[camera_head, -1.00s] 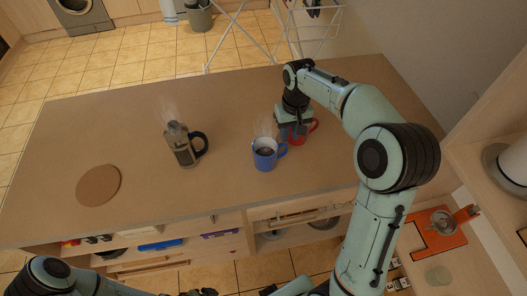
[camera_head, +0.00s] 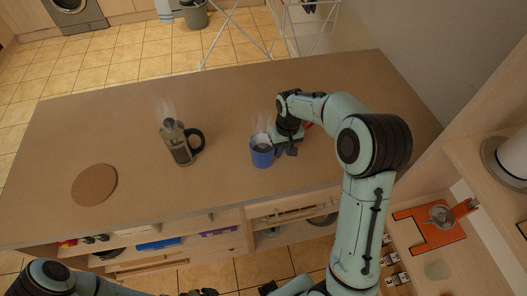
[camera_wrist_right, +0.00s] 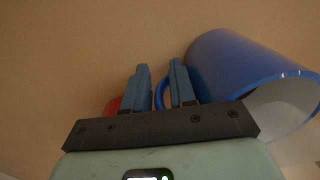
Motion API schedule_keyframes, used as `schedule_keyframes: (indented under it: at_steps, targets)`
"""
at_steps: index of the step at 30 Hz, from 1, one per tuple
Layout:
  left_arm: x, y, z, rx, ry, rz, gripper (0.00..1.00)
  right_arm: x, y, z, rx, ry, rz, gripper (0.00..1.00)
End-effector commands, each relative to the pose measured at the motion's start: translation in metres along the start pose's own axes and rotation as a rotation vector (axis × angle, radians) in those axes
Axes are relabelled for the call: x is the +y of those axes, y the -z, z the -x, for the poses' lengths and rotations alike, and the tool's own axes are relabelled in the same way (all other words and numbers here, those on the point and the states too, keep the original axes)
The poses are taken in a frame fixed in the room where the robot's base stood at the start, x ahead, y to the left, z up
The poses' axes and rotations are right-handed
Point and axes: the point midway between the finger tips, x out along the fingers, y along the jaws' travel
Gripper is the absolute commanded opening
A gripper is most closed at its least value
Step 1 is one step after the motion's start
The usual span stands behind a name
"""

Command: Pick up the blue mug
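The blue mug (camera_head: 262,158) stands upright on the counter, with steam rising from it. In the right wrist view the mug (camera_wrist_right: 228,62) is at the upper right, with its handle (camera_wrist_right: 161,92) toward my gripper. My right gripper (camera_head: 283,147) is low beside the mug's handle side. Its two blue fingers (camera_wrist_right: 160,82) are apart, and part of the handle shows between them; I cannot tell if they touch it. My left arm comes in at the bottom left; only dark bits at the bottom edge could be its gripper.
A red mug (camera_wrist_right: 114,105) is just behind my right gripper, mostly hidden. A round cork mat (camera_head: 95,184) lies at the counter's left. The counter (camera_head: 215,105) behind the mug is clear.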

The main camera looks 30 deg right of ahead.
Motion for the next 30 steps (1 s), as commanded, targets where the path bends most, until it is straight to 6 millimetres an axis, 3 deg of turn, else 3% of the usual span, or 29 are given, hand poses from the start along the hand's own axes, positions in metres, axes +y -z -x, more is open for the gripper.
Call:
schedule_keyframes:
  at_steps: [1,3,4,20,30]
  targets:
    - [0.0,0.0,0.0,0.0,0.0,0.0,0.95,0.0,0.0,0.0,0.0,0.0,0.0,0.25]
    - [0.0,0.0,0.0,0.0,0.0,0.0,0.95,0.0,0.0,0.0,0.0,0.0,0.0,0.03]
    - [0.0,0.0,0.0,0.0,0.0,0.0,0.95,0.0,0.0,0.0,0.0,0.0,0.0,0.0]
    - [0.0,0.0,0.001,0.0,0.0,0.0,0.95,-0.001,0.001,0.005,0.003,0.001,0.0,0.0]
    - [0.002,0.002,0.003,0.002,-0.001,-0.001,0.95,-0.002,0.002,0.029,0.006,0.001,0.001,0.0]
